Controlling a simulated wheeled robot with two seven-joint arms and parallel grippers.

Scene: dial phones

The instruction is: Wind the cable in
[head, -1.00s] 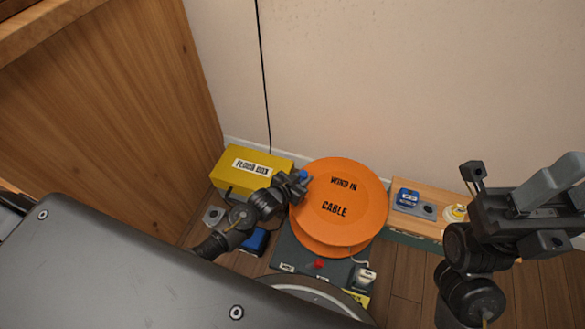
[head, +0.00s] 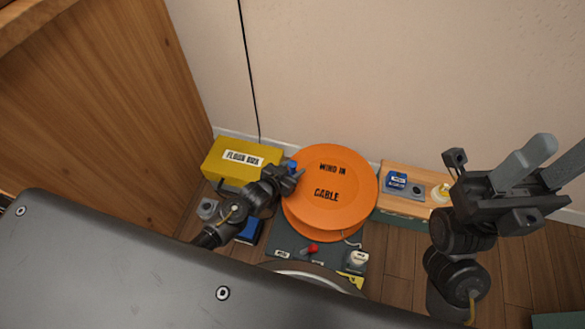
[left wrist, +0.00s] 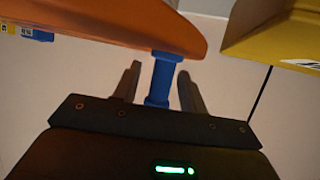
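An orange cable reel (head: 345,205) lettered "WIND IN CABLE" sits on a dark grey base (head: 281,245). A blue handle (head: 292,166) stands at the reel's left edge. My left gripper (head: 297,178) is at that handle. In the left wrist view the upright blue handle (left wrist: 161,78) is between the two fingers of my left gripper (left wrist: 158,88), with gaps visible on both sides. The reel's orange rim (left wrist: 150,25) is just beyond. A short white cable (head: 351,241) shows at the reel's lower right. My right gripper (head: 558,160) is open and empty, away at the right.
A yellow floor box (head: 236,172) stands left of the reel, near the wall; it also shows in the left wrist view (left wrist: 270,30). A wooden-topped box (head: 410,180) with small items is on the right. A red knob (head: 313,248) is on the base's front. A wooden cabinet (head: 100,110) bounds the left.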

